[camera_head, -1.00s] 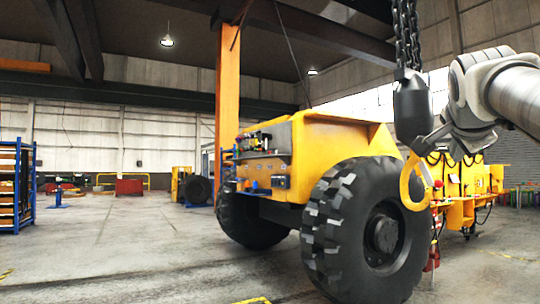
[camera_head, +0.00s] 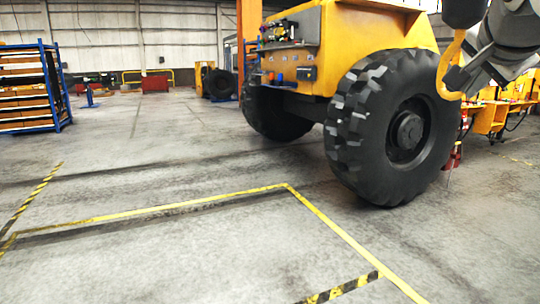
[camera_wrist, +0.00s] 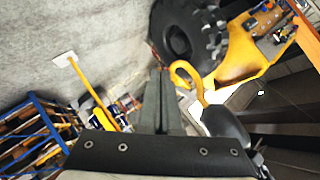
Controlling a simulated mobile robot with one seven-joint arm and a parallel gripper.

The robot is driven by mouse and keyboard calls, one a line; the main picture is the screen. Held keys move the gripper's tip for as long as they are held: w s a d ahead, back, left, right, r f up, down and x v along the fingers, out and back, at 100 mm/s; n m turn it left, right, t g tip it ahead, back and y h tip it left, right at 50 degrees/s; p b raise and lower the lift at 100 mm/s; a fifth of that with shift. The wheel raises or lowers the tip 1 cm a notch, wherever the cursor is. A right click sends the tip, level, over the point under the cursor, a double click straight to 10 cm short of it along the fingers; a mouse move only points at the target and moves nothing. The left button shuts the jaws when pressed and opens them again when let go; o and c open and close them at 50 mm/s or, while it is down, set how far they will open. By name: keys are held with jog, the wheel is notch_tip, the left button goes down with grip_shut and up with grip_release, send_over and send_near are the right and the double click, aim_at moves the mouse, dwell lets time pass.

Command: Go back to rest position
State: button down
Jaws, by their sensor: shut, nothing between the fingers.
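My gripper (camera_head: 458,78) is at the upper right of the head view, at the end of my grey arm. In the wrist view its two dark fingers (camera_wrist: 158,78) are together with nothing between them. A yellow crane hook (camera_head: 443,62) hangs under a dark hook block (camera_head: 462,10), cut off by the top edge. In the head view my gripper overlaps the hook's lower part; I cannot tell whether they touch. In the wrist view the hook (camera_wrist: 184,72) is just right of the fingers, with the block (camera_wrist: 226,126) below it.
A yellow vehicle (camera_head: 366,32) with large black tyres (camera_head: 352,128) stands behind the hook. A blue rack (camera_head: 48,62) with shelves is at the left. Yellow and striped lines (camera_head: 190,204) mark the grey floor (camera_head: 200,255), which is clear in front.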

jog(key=s+a+f+n+g+y, duration=0.2)
jog(key=s+a+f+n, duration=0.4)
jog(key=f, duration=0.5)
jog(key=s+a+f+n+g+y, duration=0.15)
jog(key=s+a+f+n, duration=0.4)
jog(key=f, duration=0.55)
jog(key=s+a+f+n+g+y, duration=0.2)
jog(key=s+a+f+n, duration=0.2)
jog(key=s+a+f, duration=0.55)
jog(key=w+d+r+p, duration=0.1)
jog(key=r+p, duration=0.7)
jog(key=w+r+p, duration=0.2)
jog(key=r+p, duration=0.7)
jog(key=shift+w+d+m+p, duration=0.25)
jog(key=shift+d+m+p, duration=0.05)
jog(key=shift+d+m, duration=0.05)
